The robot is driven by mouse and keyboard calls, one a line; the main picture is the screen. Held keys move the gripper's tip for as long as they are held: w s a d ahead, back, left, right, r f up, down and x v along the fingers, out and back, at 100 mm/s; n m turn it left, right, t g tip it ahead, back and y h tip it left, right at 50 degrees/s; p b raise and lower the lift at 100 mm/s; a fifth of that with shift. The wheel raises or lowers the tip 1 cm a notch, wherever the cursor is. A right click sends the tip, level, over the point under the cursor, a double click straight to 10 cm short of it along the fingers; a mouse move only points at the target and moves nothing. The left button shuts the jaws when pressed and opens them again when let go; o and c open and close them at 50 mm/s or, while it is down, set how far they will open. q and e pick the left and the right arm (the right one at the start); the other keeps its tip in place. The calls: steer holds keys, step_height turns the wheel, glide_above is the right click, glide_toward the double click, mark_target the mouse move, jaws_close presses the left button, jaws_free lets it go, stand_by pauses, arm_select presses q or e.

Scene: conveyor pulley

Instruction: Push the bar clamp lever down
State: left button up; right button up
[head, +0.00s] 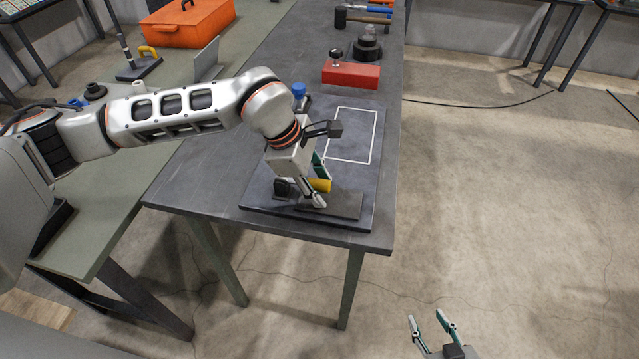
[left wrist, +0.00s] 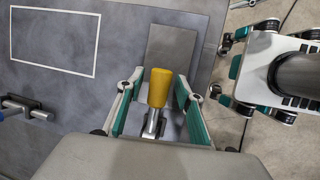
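The bar clamp lever has a yellow grip (head: 321,185) and stands near the front of the dark board on the table. In the left wrist view the yellow grip (left wrist: 158,86) joins a metal shank below it. My left gripper (head: 322,193) is open, with one finger on each side of the grip. In the left wrist view gaps show between the grip and both fingers of this gripper (left wrist: 157,92). The gripper hides much of the clamp in the head view. My right gripper (head: 429,320) is open and empty, beyond the table's right side.
A grey plate (head: 346,206) lies on the board beside the lever, and a white outlined rectangle (head: 354,135) is behind it. A blue knob (head: 299,90) and a red block (head: 351,75) are farther back.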

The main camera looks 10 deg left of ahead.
arm_select(q)
steer(key=shift+r, duration=0.15)
steer(key=v, duration=1.2)
steer(key=shift+s, duration=0.1)
stand_by(0.3)
